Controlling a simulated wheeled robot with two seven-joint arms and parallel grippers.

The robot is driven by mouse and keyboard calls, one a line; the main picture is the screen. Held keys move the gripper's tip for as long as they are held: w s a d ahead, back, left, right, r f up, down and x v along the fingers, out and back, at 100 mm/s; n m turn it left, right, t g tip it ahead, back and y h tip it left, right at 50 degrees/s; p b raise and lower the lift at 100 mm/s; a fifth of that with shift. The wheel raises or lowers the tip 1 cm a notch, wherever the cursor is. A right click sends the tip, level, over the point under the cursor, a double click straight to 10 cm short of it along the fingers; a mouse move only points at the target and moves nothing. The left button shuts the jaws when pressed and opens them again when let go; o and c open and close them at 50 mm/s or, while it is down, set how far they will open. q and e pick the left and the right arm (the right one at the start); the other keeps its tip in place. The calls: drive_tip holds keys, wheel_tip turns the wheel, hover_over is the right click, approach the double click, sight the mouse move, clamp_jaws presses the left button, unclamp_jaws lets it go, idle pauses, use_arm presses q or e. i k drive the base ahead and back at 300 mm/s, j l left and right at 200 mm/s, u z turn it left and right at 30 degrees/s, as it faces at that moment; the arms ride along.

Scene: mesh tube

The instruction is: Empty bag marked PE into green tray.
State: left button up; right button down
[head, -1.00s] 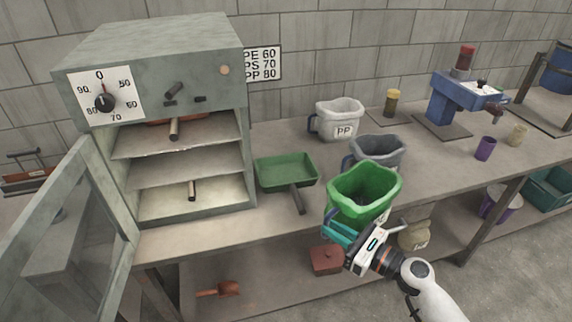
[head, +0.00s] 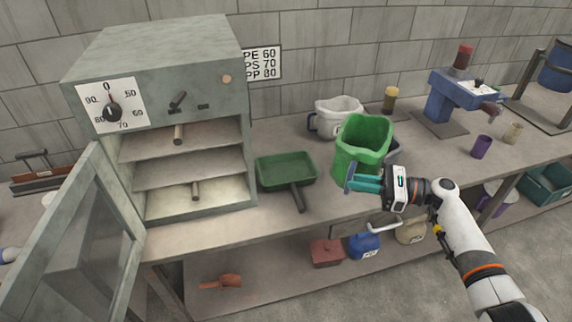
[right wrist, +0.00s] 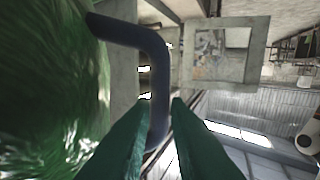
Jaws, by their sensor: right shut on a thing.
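My right gripper (head: 362,181) is shut on the dark blue handle (right wrist: 157,70) of a green bag-like container (head: 362,145), which also fills the left of the right wrist view (right wrist: 45,90). The container is held upright or nearly so, at the bench's front side, to the right of the green tray. No readable mark shows on it, and its contents are hidden. The green tray (head: 286,170) lies on the bench with its dark handle toward the front, and looks empty. My left gripper is not in view.
The oven (head: 170,60) stands left of the tray, its door (head: 75,225) open. A white container (head: 337,115) and a mostly hidden grey one stand behind the green container. A blue jug (head: 364,246) and a red box (head: 326,253) are on the lower shelf.

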sight(292, 170)
drive_tip(key=i+j, duration=0.25)
drive_tip(key=i, duration=0.2)
drive_tip(key=i+j, duration=0.25)
drive_tip(key=i, duration=0.2)
